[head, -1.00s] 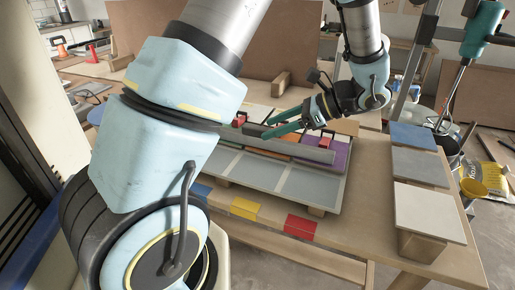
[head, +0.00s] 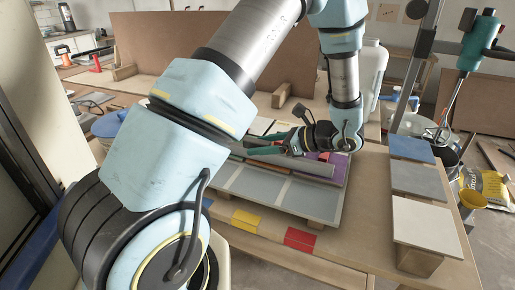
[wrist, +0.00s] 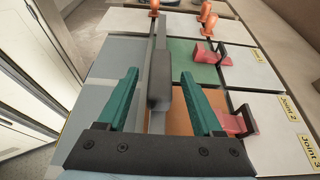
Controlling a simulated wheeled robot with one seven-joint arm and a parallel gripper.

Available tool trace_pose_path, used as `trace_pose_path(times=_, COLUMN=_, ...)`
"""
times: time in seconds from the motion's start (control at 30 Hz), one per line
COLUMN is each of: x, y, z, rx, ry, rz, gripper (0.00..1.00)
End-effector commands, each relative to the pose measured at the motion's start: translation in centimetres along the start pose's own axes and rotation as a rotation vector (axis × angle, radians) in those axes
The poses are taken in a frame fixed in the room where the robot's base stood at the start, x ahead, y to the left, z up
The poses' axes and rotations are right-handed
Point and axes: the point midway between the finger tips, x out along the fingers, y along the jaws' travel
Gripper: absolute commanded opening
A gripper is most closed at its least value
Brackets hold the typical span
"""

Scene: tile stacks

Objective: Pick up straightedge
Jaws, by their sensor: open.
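The straightedge (head: 305,168) is a long grey bar lying across the tiled board (head: 262,200) on the workbench. In the wrist view the straightedge (wrist: 159,88) runs away from me, with a dark raised grip in its middle. My gripper (head: 249,147) is open, its teal fingers low over the board. In the wrist view my gripper (wrist: 159,75) has one finger on each side of the dark grip, with a gap showing on both sides. I cannot tell how far the fingertips are above the tiles.
Blue, grey and white tile stacks (head: 425,220) stand at the bench's right. A white jug (head: 370,75) stands behind.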

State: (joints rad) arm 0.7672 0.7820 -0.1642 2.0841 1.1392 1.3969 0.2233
Motion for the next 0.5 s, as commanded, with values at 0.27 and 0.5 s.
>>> trace_pose_path(times=0.27, x=1.50, y=-0.01, z=0.00, rx=-0.001, ry=0.001, rz=-0.002, gripper=0.68)
trace_pose_path(times=0.5, x=1.47, y=-0.01, z=-0.01, rx=-0.001, ry=0.001, rz=-0.001, gripper=0.53)
